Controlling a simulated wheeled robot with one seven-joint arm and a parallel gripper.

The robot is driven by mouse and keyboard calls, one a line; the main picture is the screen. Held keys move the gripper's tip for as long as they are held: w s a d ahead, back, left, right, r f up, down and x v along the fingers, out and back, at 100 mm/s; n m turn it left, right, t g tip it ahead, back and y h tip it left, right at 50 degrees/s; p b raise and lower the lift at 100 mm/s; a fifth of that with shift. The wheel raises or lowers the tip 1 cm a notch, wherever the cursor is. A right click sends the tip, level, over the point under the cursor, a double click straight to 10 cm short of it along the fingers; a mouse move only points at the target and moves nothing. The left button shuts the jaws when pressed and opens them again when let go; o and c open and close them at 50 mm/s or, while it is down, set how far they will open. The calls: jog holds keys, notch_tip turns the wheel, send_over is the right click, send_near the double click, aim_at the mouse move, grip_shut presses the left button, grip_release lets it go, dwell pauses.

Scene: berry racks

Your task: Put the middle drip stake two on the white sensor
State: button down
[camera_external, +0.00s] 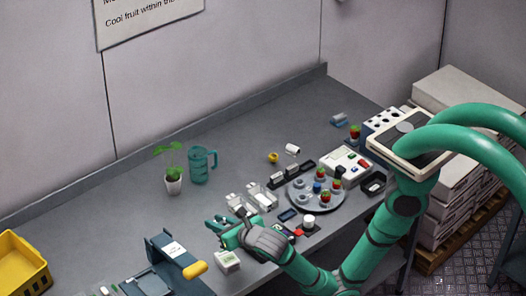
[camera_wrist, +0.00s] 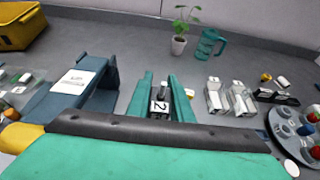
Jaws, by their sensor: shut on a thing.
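My gripper (camera_external: 222,231) is above the front part of the grey bench, its fingers pointing left in the external view. In the wrist view my gripper (camera_wrist: 161,88) is shut on a dark drip stake with a white label reading 2 (camera_wrist: 159,107), which stands between the green fingers. In the external view the stake is too small to make out. The white sensor (camera_external: 227,261), a small box with a greenish display, sits near the bench's front edge, just below my gripper in the picture. I cannot make it out in the wrist view.
A blue stand with a white card (camera_external: 172,249) and a yellow-ended part is to the left. White clips (camera_external: 240,204) lie behind my gripper. A round grey tray (camera_external: 301,205) with berries is to the right. A plant (camera_external: 173,184) and teal mug (camera_external: 202,167) stand behind.

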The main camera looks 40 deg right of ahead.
jog(key=shift+f, duration=2.85)
jog(key=shift+f, duration=0.1)
jog(key=c, duration=1.6)
grip_release()
jog(key=shift+s+r, duration=0.25)
jog(key=shift+s, duration=0.1)
jog(key=v, duration=1.1)
jog(key=shift+s+r, duration=0.1)
jog(key=shift+r, duration=0.05)
